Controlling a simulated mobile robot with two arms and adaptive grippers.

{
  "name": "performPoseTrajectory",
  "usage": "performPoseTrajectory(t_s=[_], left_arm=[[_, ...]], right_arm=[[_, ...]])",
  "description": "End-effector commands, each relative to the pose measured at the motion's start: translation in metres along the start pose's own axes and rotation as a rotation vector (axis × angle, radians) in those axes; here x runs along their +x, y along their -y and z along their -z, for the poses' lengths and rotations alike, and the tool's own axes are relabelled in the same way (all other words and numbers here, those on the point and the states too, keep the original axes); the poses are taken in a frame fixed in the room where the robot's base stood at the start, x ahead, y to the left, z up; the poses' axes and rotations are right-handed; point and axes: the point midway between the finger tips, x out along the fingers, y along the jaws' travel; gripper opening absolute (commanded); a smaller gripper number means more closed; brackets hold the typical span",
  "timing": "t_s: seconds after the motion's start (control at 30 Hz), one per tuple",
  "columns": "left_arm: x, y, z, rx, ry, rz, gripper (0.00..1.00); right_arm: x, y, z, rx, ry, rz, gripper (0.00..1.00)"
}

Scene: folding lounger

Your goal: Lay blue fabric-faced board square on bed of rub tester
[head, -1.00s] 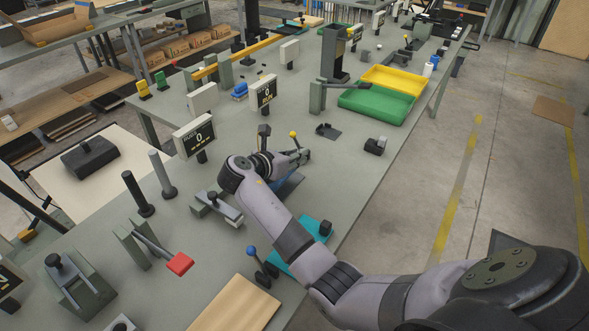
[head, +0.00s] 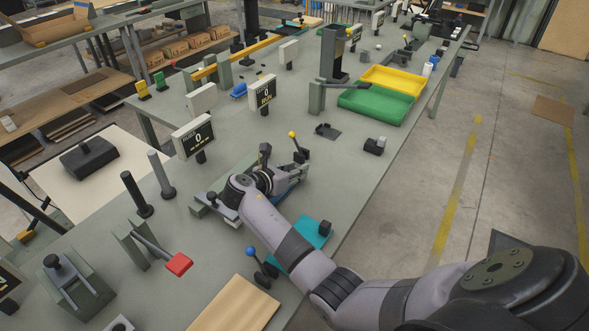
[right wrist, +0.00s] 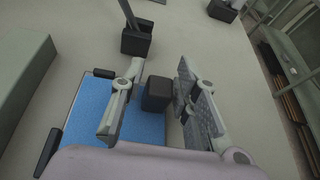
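The blue-faced board (right wrist: 150,127) lies beneath my right gripper (right wrist: 158,107) in the right wrist view. A black block (right wrist: 158,92) shows between the spread fingers, with a gap on each side. In the head view my right gripper (head: 291,175) is low over the bench, and its wrist covers most of the board. A grey-green fixture (head: 207,209) lies beside and partly under the wrist; I cannot tell if it is the rub tester, or whether the board sits square on a bed. My left gripper is not in view.
A teal plate with a black knob (head: 312,231) lies near the front edge. A yellow-knobbed lever (head: 297,147) stands behind the gripper. A blue-knobbed lever (head: 258,262), a wooden board (head: 235,305) and a red-ended lever (head: 178,264) are nearer. Green (head: 377,103) and yellow trays (head: 393,79) stand farther back.

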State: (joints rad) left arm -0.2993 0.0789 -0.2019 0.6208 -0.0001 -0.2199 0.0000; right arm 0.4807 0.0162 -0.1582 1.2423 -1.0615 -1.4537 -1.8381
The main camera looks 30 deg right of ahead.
Motion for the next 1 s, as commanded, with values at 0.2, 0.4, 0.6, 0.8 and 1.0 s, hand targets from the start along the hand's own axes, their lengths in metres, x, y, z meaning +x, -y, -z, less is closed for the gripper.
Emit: performPoseTrajectory(t_s=[0.2,0.4,0.6,0.8,1.0], left_arm=[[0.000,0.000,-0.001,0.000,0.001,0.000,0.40],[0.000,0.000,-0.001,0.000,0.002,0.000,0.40],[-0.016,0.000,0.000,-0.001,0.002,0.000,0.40],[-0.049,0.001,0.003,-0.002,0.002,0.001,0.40],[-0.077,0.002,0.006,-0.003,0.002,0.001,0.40]], right_arm=[[0.000,0.000,0.000,0.000,0.000,0.000,0.40],[0.000,0.000,-0.001,0.001,0.000,0.000,0.40],[-0.016,0.000,-0.007,-0.002,-0.001,-0.001,0.40],[-0.053,0.000,-0.010,-0.003,-0.002,-0.002,0.40],[-0.091,0.000,-0.008,-0.001,-0.002,-0.001,0.40]])
